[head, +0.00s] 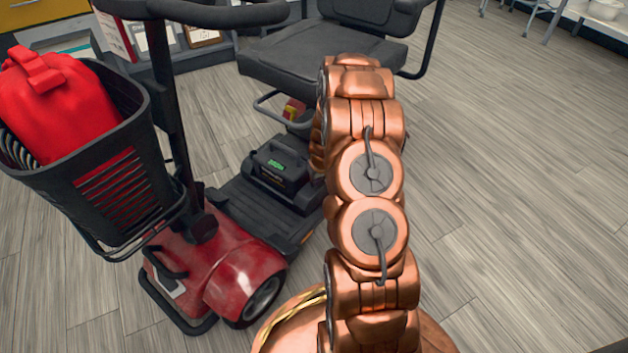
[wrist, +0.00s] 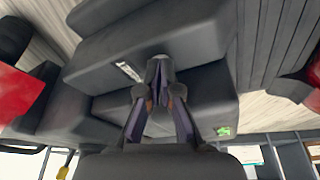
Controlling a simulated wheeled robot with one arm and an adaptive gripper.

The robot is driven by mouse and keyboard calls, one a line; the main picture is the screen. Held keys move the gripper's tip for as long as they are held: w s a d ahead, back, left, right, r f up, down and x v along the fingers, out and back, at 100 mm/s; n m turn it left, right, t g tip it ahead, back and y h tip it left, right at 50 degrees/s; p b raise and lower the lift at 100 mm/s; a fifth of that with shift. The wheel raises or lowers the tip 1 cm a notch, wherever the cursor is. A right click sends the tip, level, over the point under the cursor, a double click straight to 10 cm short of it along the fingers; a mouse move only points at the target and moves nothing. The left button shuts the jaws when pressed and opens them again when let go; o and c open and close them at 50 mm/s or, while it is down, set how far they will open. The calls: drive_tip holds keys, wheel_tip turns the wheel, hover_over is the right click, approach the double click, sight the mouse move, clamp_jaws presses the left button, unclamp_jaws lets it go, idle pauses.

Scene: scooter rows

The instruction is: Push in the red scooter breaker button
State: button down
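The red mobility scooter (head: 238,272) stands left of my copper arm in the head view. A black battery box (head: 281,172) with a green mark sits on its deck. A small red and yellow part (head: 293,108) shows below the seat; I cannot tell whether it is the breaker button. My gripper is hidden behind my arm in the head view. In the wrist view my gripper (wrist: 159,66) has its fingertips together, with nothing seen between them, in front of a dark grey casing (wrist: 205,85). A green mark (wrist: 223,130) shows there. No button is clear in the wrist view.
The scooter's black seat (head: 310,52) stands above the deck. A black front basket (head: 125,185) holds a red bag (head: 60,105). Shelving with leaflets (head: 155,40) is behind. The wooden floor (head: 530,190) to the right is clear.

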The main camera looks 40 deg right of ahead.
drive_tip(key=p+v, duration=0.4)
drive_tip(key=v, duration=0.6)
drive_tip(key=shift+p, duration=0.35)
